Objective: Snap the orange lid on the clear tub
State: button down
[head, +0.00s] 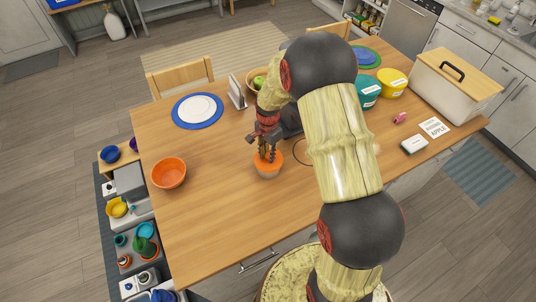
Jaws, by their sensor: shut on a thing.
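My gripper (268,155) points down over the middle of the table and is shut on the orange lid (258,165). The lid is at the top of the clear tub (268,175), whose pale lower part shows beneath it. The tub stands upright on the wooden table. The fingers hide part of the lid, and I cannot tell whether its rim is seated all round.
An orange bowl (169,172) stands to the left, and a white plate on a blue one (197,110) lies behind it. A napkin holder (237,93) stands farther back. Teal (369,91) and yellow (391,82) tubs and a bread box (447,90) are right. The front table area is clear.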

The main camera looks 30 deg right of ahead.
jog(key=c, duration=1.5)
grip_release()
jog(key=shift+c, duration=0.2)
jog(key=shift+o, duration=0.8)
jog(key=o, duration=0.3)
jog(key=shift+r, duration=0.15)
jog(key=shift+r+p, duration=2)
jog(key=shift+r, duration=1.4)
jog(key=shift+c, duration=0.8)
grip_shut()
